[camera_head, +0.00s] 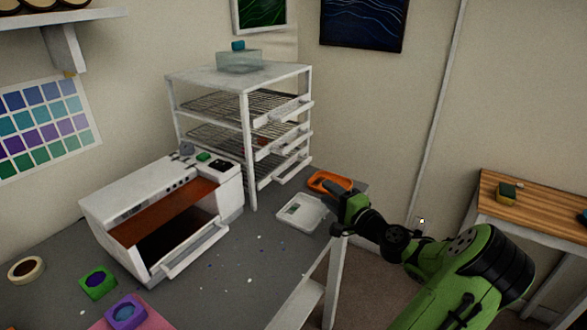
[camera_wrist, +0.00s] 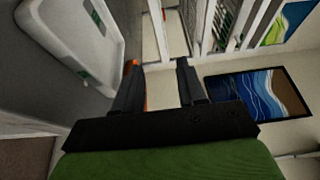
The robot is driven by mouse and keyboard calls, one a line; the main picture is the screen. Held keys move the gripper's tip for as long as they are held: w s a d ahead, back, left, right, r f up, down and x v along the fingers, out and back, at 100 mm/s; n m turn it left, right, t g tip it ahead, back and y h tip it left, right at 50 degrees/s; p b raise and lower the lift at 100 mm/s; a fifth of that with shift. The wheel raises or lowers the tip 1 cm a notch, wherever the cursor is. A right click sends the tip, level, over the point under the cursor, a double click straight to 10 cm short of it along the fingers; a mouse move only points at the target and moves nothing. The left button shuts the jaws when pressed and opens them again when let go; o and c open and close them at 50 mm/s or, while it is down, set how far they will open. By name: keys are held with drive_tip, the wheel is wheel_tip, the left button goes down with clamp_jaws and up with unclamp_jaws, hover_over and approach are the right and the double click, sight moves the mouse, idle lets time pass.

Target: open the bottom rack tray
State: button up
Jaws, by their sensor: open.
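My gripper (camera_head: 335,205) is open and empty, to the right of and apart from the bottom tray, near the table's right edge. In the wrist view my gripper (camera_wrist: 157,72) shows both black fingers apart, with part of the white rack (camera_wrist: 178,35) beyond them.
A white box-shaped machine (camera_head: 160,215) with an open front stands left of the rack. A clear container (camera_head: 239,61) stands on the rack's top. A wooden side table (camera_head: 530,205) is at right.

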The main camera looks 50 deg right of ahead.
sight(298, 170)
drive_tip(key=b+x, duration=0.1)
drive_tip(key=x, duration=1.4)
drive_tip(key=shift+b, duration=0.4)
drive_tip(key=shift+c, duration=0.4)
clamp_jaws()
